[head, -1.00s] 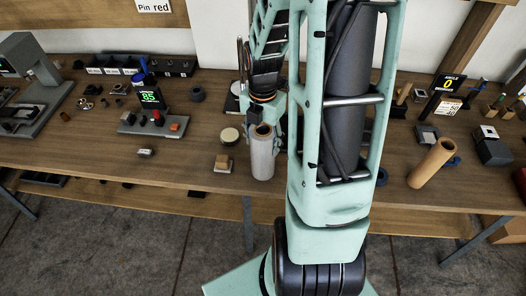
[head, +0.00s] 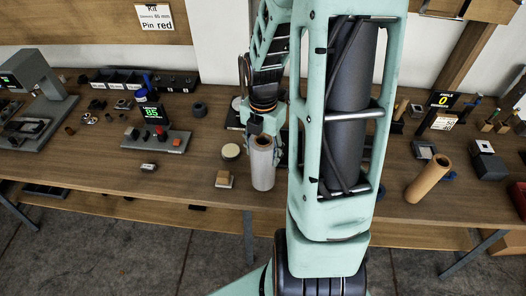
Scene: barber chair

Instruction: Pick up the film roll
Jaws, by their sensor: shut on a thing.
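The film roll (head: 263,170) is a pale grey-white cylinder with a brown core showing at its top. It stands upright near the front edge of the wooden workbench (head: 95,164). My gripper (head: 264,133) points down at the roll from behind and is shut on its upper part. The fingertips are partly hidden by the roll and my arm. I cannot tell whether the roll's base still touches the bench.
A small tan-topped block (head: 224,179) and a round pale-topped tin (head: 231,151) sit just left of the roll. A brown cardboard roll (head: 428,178) leans at the right. A device reading 85 (head: 153,111) stands at the left. My arm hides the bench right of the roll.

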